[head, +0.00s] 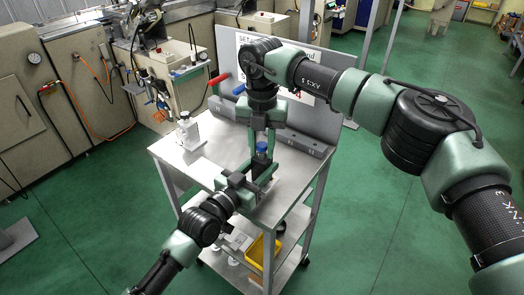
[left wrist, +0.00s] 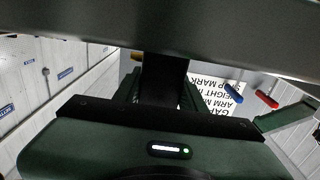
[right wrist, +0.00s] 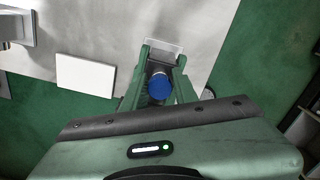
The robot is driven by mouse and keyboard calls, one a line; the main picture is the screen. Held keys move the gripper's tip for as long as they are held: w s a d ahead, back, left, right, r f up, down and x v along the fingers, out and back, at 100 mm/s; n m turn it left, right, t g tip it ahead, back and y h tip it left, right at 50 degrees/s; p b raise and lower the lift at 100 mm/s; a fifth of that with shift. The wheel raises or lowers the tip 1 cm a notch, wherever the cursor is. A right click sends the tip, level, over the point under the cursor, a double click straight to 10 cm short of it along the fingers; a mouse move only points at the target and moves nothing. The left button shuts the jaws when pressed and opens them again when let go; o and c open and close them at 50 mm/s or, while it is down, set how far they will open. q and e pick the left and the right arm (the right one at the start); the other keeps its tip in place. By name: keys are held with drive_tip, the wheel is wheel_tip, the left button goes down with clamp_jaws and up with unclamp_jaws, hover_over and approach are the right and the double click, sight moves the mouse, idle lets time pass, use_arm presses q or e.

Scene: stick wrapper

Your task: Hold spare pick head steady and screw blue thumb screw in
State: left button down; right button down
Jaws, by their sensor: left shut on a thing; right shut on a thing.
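The blue thumb screw (head: 262,146) stands upright on top of the dark spare pick head (head: 261,160) above the cart's front part. My right gripper (head: 262,141) points straight down from above, shut on the blue screw. The screw's round blue top (right wrist: 160,89) shows between its green fingers in the right wrist view. My left gripper (head: 252,182) reaches in from the front left, low down, and is shut on the pick head. In the left wrist view a dark upright part (left wrist: 165,80) sits between its fingers. The joint between screw and pick head is mostly hidden.
The metal cart top (head: 186,160) is largely clear on the left. A white device (head: 188,131) stands at its left back. A grey rail (head: 303,141) and an upright panel with a sign (head: 321,69) close off the back. A yellow bin (head: 257,252) is on a lower shelf.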

drive_tip(key=m, duration=0.6)
drive_tip(key=shift+m, duration=0.4)
drive_tip(key=m, duration=0.6)
drive_tip(key=c, duration=1.4)
unclamp_jaws()
drive_tip(key=shift+o, duration=0.2)
